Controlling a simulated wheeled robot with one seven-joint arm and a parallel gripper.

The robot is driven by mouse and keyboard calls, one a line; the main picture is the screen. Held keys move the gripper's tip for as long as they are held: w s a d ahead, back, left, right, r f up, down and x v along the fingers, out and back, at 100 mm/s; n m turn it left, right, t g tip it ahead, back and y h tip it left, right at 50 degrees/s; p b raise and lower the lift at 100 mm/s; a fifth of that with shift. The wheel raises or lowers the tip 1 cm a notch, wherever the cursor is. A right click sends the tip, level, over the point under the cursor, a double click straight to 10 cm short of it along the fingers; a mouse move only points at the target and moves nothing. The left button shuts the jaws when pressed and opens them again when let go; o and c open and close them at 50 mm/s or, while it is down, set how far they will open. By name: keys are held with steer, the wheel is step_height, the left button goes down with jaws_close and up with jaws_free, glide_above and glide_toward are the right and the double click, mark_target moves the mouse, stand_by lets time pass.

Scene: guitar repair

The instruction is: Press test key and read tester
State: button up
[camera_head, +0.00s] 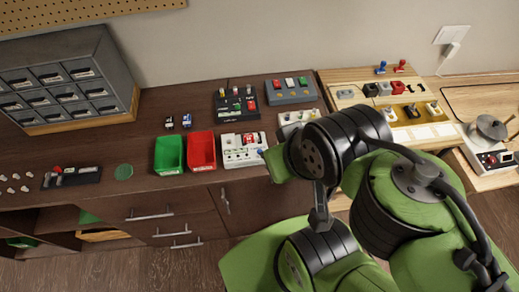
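Several small devices stand on the dark wooden bench, and I cannot tell for sure which is the tester. A white box (243,156) with a red block and small controls sits right of the red bin. Behind it is a black unit (223,113) with red, green and white parts. A grey-blue box (304,95) with red, white and green keys stands at the back. A pale unit (285,118) is partly hidden by my arm. No test key or reading is legible. My green and black arm covers the right foreground; my gripper's fingers do not show.
A green bin (168,171) and red bin (201,168) stand left of the white box. A grey drawer cabinet (60,72) is at the back left. A wooden tray of switches (435,136) lies at right. Bare bench (140,148) shows left of the green bin.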

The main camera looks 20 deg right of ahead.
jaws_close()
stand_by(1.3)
